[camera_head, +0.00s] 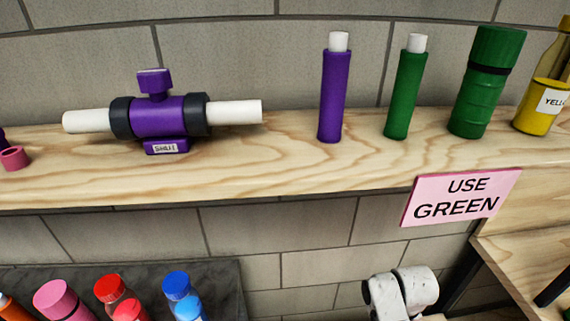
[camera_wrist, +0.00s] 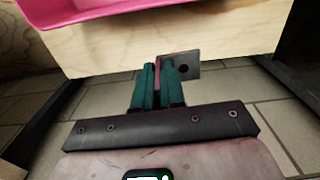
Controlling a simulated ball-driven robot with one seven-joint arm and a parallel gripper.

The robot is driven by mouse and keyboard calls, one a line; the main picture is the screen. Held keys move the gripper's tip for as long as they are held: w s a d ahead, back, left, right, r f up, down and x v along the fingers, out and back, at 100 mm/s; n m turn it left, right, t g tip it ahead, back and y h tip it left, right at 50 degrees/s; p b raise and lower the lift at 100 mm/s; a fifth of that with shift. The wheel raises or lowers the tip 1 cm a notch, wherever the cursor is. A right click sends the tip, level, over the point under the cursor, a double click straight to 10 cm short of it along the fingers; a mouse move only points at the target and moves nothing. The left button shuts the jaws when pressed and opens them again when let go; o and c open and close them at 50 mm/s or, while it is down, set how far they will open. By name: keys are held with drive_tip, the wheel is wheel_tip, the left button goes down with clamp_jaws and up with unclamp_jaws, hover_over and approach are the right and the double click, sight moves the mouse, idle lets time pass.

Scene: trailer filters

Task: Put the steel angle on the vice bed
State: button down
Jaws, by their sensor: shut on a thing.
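In the wrist view, my gripper (camera_wrist: 162,75) has its teal fingers closed. A grey metal plate with a dark round hole, which looks like the steel angle (camera_wrist: 188,66), sticks out to the right at the fingertips. A narrow pinkish strip shows between the fingers; I cannot tell what it is part of. The rest of the angle is hidden by the fingers. The gripper does not show in the head view; only a white part of my arm shows at its bottom. I cannot make out a vice bed in either view.
In the wrist view, a pale wooden edge (camera_wrist: 235,35) lies just beyond the fingertips, with a pink tray (camera_wrist: 75,12) on it. In the head view, a shelf (camera_head: 300,178) holds a purple valve (camera_head: 158,117), cylinders and bottles. A pink "USE GREEN" sign (camera_head: 461,197) hangs there.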

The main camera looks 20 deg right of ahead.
drive_tip(key=w+a+f+n+b, duration=0.1)
drive_tip(key=w+a+b, duration=0.1)
drive_tip(key=a, duration=0.6)
drive_tip(key=w+a+f+n+b, duration=0.1)
drive_tip(key=w+a, duration=0.3)
drive_tip(key=a, duration=0.5)
drive_tip(key=shift+w+f+n+b, duration=0.3)
drive_tip(key=shift+w+n+b, duration=0.1)
drive_tip(key=shift+b, duration=0.5)
